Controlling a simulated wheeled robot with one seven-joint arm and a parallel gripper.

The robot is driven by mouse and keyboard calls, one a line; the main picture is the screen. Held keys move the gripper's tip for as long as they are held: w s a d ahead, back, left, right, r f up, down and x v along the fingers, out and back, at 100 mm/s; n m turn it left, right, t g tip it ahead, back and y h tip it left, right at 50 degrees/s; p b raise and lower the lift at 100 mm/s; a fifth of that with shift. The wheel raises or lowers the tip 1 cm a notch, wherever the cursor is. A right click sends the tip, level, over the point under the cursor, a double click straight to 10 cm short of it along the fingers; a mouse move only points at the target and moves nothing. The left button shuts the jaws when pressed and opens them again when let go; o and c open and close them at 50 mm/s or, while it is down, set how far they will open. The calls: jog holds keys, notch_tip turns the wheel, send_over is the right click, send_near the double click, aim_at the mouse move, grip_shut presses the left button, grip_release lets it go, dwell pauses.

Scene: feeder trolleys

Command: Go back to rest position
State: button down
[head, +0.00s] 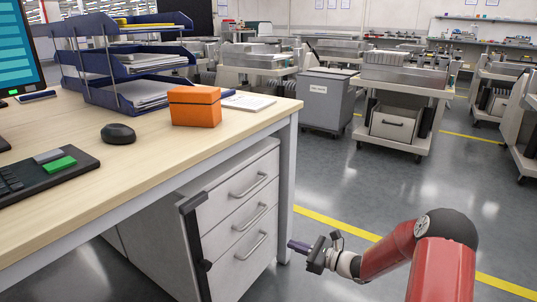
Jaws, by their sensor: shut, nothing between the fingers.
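My gripper (300,247) is at the end of my red arm, in the lower middle of the head view. It is shut and holds nothing. It points left, towards the drawer unit (236,222) under the desk, in front of the desk's right leg. Whether its fingertips touch anything cannot be told from this view.
The desk (150,165) fills the left, with an orange box (194,107), blue paper trays (130,65), a mouse (118,133) and a keyboard (35,178). Feeder trolleys (400,95) and a grey bin (326,100) stand behind. The floor (370,190) between is clear.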

jog(key=s+a+r+n+g+h+p, duration=0.2)
jog(key=s+a+r+n+g+h, duration=0.15)
jog(key=s+r+n, duration=0.4)
jog(key=s+a+r+n+g+h+p, duration=0.2)
jog(key=s+r+n+g, duration=0.35)
jog(key=s+r, duration=0.35)
jog(key=s+d+r+n+t+h+p, duration=0.2)
jog(key=s+d+r+n+h, duration=0.2)
jog(key=s+r, duration=0.3)
jog(key=s+d+r+n+t+h+p, duration=0.3)
jog(key=s+d+r+n+h, duration=0.2)
jog(key=s, duration=0.7)
notch_tip(320, 180, up, 3)
jog(key=shift+d+f+n+p, duration=0.1)
jog(key=shift+d+n+p, duration=0.25)
jog(key=shift+n, duration=0.55)
jog(key=shift+s+h, duration=0.1)
jog(key=shift+h, duration=0.15)
